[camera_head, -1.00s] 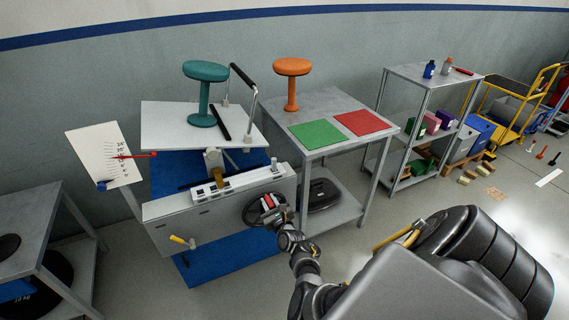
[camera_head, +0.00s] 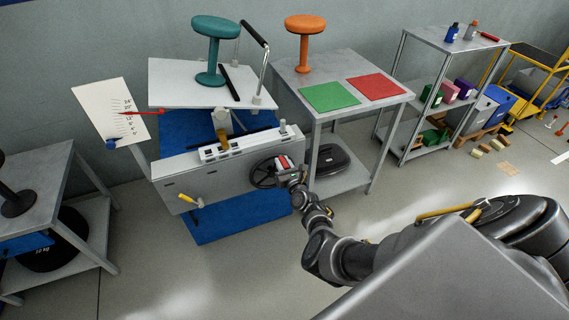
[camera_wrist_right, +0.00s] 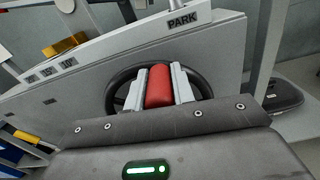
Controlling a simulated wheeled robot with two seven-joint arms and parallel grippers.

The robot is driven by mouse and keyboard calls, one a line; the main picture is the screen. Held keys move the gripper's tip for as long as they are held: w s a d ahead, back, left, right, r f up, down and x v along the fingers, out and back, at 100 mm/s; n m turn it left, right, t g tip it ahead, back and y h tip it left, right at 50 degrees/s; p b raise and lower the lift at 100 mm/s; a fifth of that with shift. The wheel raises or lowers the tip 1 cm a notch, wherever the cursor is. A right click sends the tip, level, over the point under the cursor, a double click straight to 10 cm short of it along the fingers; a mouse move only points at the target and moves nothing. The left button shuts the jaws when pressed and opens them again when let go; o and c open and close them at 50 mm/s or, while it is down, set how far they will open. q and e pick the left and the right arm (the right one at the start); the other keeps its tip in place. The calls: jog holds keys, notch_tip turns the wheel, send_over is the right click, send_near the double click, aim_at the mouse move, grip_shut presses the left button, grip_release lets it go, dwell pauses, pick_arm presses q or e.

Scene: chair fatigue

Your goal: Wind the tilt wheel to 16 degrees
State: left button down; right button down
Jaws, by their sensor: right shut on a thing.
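The dark tilt wheel (camera_head: 262,174) is on the front of the grey and white test bench (camera_head: 185,172). My right gripper (camera_head: 287,164) is shut on the wheel's red handle (camera_wrist_right: 159,87), with a pale finger on each side of it. The handle is at the right side of the wheel in the head view. The wheel's rim (camera_wrist_right: 119,88) is partly hidden behind my gripper. The tilted white scale board (camera_head: 92,98) has a red pointer (camera_head: 145,113) lying across its marks, below the top labels; the exact reading is too small to tell. My left gripper is not in view.
A white plate (camera_head: 180,85) bears a teal stool (camera_head: 214,50). The table at right holds an orange stool (camera_head: 304,45), a green mat (camera_head: 330,97) and a red mat (camera_head: 375,86). A yellow-handled lever (camera_head: 190,199) is low on the bench front. Open floor lies in front.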

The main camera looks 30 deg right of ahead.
jog(key=c, duration=1.2)
grip_release()
jog(key=s+p, duration=0.2)
jog(key=s, duration=0.1)
jog(key=s+a+p, duration=0.1)
jog(key=s+p, duration=0.1)
jog(key=s, duration=0.2)
jog(key=s+a+p, duration=0.1)
jog(key=s+p, duration=0.2)
jog(key=shift+s, duration=0.3)
